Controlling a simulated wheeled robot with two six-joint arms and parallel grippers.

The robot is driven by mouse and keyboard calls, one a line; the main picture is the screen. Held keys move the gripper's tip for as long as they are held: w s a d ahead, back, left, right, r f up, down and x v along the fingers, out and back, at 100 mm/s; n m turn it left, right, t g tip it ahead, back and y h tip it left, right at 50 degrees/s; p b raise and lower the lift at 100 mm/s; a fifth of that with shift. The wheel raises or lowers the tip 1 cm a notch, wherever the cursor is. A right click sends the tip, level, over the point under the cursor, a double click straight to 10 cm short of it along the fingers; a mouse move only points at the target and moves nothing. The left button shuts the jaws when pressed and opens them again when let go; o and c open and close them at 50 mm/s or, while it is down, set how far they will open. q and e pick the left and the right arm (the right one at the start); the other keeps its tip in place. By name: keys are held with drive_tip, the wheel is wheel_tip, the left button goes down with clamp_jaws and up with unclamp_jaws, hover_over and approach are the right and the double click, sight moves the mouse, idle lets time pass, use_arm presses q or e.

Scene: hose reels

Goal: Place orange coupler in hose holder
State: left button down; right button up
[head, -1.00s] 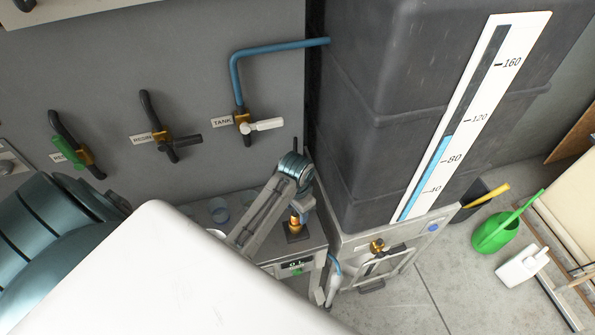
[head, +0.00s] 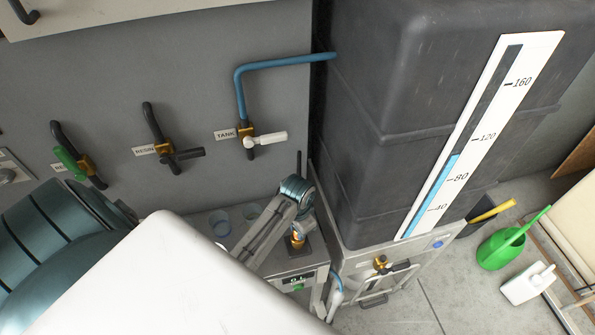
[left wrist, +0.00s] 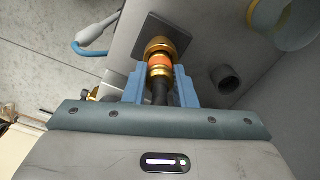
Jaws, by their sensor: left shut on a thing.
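My left gripper (head: 300,215) is over the bench beside the tank. In the left wrist view its blue fingers (left wrist: 160,88) are closed around a black hose end just behind the orange coupler (left wrist: 160,61). The coupler's orange band meets a brass ring (left wrist: 157,44) at a dark square plate (left wrist: 177,36), which looks like the hose holder. In the head view the coupler (head: 297,238) is right at this plate (head: 307,250). I cannot tell if it is fully seated. My right gripper is not in view.
A dark tank (head: 395,70) with a white level gauge stands right of the bench (head: 255,260). Wall valves, including the TANK valve (head: 265,139), are behind. A green watering can (head: 502,248) and white jug (head: 528,284) stand on the floor at right.

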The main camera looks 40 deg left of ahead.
use_arm(q)
drive_tip(key=shift+w+r+b, duration=0.1)
drive_tip(key=shift+r+b, duration=0.5)
drive_tip(key=shift+r, duration=0.1)
drive_tip(key=shift+s+d+r+b, duration=0.2)
drive_tip(key=shift+s+r+b, duration=0.45)
drive_tip(key=shift+r, duration=0.2)
drive_tip(key=s+d+r+b, duration=0.1)
drive_tip(key=s+d+b, duration=0.1)
drive_tip(key=s, duration=0.5)
drive_tip(key=s+d+r+b, duration=0.1)
drive_tip(key=s+d+b, duration=0.1)
drive_tip(key=s, duration=0.5)
wheel_tip(320, 180, down, 8)
drive_tip(key=b, duration=0.8)
drive_tip(key=shift+f, duration=0.25)
drive_tip(key=shift+s, duration=0.1)
